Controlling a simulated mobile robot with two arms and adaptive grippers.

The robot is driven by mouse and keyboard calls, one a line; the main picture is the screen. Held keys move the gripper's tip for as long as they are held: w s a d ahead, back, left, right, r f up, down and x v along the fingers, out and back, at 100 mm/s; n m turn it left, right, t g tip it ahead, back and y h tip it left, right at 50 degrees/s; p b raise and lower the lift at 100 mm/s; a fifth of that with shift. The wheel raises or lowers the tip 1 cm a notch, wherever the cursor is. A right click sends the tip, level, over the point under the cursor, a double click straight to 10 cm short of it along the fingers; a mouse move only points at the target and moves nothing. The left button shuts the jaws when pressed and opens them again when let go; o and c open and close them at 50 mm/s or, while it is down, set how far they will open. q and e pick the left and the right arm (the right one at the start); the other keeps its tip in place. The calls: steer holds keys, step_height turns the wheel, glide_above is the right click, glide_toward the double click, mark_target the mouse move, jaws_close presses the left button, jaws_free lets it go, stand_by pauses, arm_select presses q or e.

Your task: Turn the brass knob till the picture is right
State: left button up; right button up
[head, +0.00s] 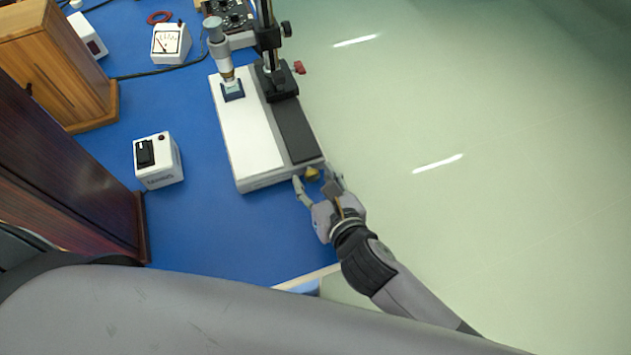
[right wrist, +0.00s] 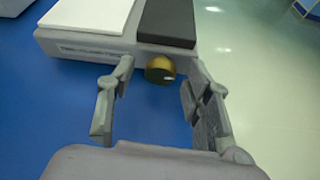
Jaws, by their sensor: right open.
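The brass knob (head: 312,174) sticks out of the front end of a long white-and-black instrument (head: 247,130) at the right edge of the blue bench. In the right wrist view the knob (right wrist: 160,69) lies between and just beyond my right gripper's fingers. My right gripper (head: 318,180) is open, one finger on each side of the knob, and it also shows in the right wrist view (right wrist: 158,105). I cannot tell whether either finger touches the knob. My left gripper is not in view. No screen or picture shows in these frames.
A white switch box (head: 158,161) stands left of the instrument on the blue bench top (head: 210,220). A dial meter (head: 170,43) and a black control box (head: 229,17) are at the back. Wooden cabinets (head: 55,70) line the left. Open floor (head: 480,150) lies right of the bench.

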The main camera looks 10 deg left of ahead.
jaws_close()
stand_by(0.7)
